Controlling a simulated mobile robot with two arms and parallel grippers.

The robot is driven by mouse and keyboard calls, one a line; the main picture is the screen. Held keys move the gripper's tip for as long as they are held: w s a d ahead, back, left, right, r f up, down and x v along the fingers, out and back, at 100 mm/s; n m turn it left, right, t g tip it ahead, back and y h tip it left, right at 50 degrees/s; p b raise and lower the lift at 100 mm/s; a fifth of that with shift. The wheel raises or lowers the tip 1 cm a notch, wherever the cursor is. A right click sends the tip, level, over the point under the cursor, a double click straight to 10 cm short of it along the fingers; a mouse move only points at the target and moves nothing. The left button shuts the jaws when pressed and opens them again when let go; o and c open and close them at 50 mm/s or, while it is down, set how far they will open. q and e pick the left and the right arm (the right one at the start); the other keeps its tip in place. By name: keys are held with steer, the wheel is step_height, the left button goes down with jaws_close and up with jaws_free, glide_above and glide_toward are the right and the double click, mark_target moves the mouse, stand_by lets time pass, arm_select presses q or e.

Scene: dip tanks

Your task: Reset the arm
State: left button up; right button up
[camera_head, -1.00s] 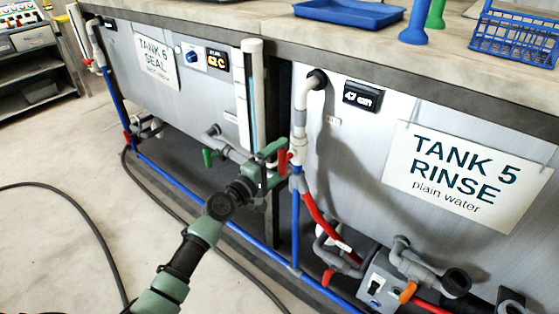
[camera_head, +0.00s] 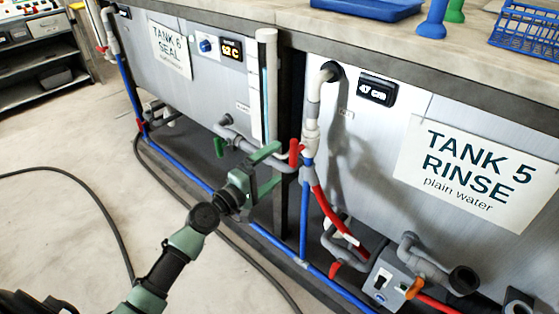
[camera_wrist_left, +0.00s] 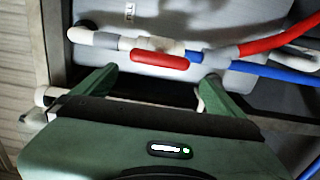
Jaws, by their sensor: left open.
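My left gripper (camera_head: 272,170) is open in front of the tank fronts, near the gap between Tank 6 (camera_head: 190,75) and Tank 5 (camera_head: 400,200). Its two green fingers stand apart with nothing seen between them. The red valve handle (camera_head: 295,152) on the white and blue pipe is just beyond the fingertips. In the left wrist view the same red handle (camera_wrist_left: 160,61) lies ahead of the open gripper (camera_wrist_left: 155,88), apart from the fingers. My right gripper is not in view.
A green valve handle (camera_head: 219,147) and grey pipes sit left of my gripper. A red hose (camera_head: 335,220) and blue pipe (camera_head: 185,178) run low along the tanks. A dark hose (camera_head: 105,215) lies on the floor. Open floor is at the left.

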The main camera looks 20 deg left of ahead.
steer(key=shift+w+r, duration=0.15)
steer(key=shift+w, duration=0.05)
